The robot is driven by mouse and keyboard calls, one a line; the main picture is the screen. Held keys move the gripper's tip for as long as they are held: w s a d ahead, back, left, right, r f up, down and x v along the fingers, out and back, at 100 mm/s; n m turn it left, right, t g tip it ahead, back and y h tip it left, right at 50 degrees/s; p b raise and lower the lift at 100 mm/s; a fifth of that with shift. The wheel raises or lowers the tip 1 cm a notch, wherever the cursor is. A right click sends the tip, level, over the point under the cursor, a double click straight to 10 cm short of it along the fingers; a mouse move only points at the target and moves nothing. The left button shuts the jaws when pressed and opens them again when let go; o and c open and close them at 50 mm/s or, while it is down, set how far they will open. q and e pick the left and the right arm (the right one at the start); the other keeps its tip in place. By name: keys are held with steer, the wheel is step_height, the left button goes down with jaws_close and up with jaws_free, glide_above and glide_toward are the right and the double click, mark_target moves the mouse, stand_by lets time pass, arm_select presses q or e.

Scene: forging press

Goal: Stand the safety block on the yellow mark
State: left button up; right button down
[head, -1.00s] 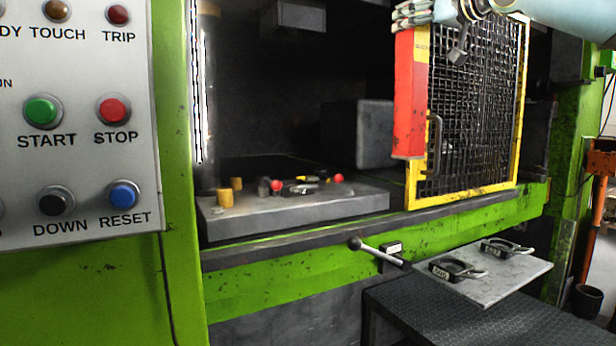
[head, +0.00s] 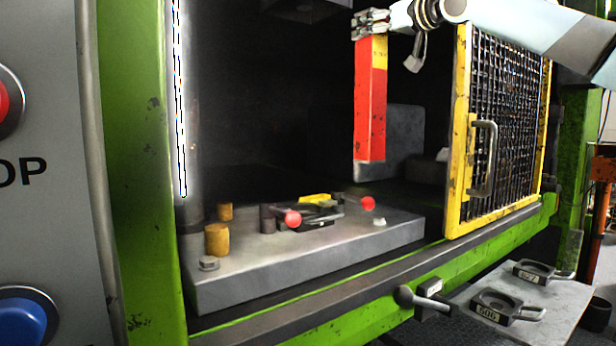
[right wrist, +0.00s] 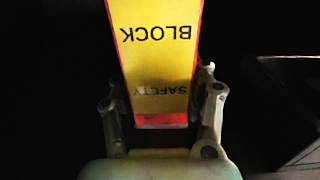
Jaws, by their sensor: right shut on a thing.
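The safety block (head: 370,110) is a tall red bar with a yellow label near its top. My right gripper (head: 371,24) is shut on its upper end and holds it upright in the press opening, above and behind the grey die plate (head: 330,262). In the right wrist view the block's yellow face (right wrist: 157,50) reads "SAFETY BLOCK", and the gripper's fingers (right wrist: 160,105) sit on both sides of it. A small flat yellow patch (head: 314,198) shows on the die plate; I cannot tell whether it is the yellow mark. My left gripper is not in view.
A yellow-framed mesh guard (head: 500,130) stands right of the block. Two yellow posts (head: 217,240) and two red knobs (head: 292,218) stand on the plate. A control panel (head: 40,180) is at left. A lever (head: 420,299) and a tray with tools (head: 560,310) are in front.

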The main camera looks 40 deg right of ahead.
arm_select(q)
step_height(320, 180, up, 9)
steer(key=p, duration=0.9)
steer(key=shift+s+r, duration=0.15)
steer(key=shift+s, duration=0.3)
arm_select(e)
steer(key=w+a+f, duration=0.4)
steer(key=w+f, duration=0.6)
steer(key=w, duration=0.1)
steer(key=shift+a+f, duration=0.2)
steer(key=shift+f, duration=0.05)
steer(key=shift+w, duration=0.1)
steer(key=c, duration=1)
jaws_free()
steer(key=shift+f, duration=0.15)
steer(key=o, duration=0.4)
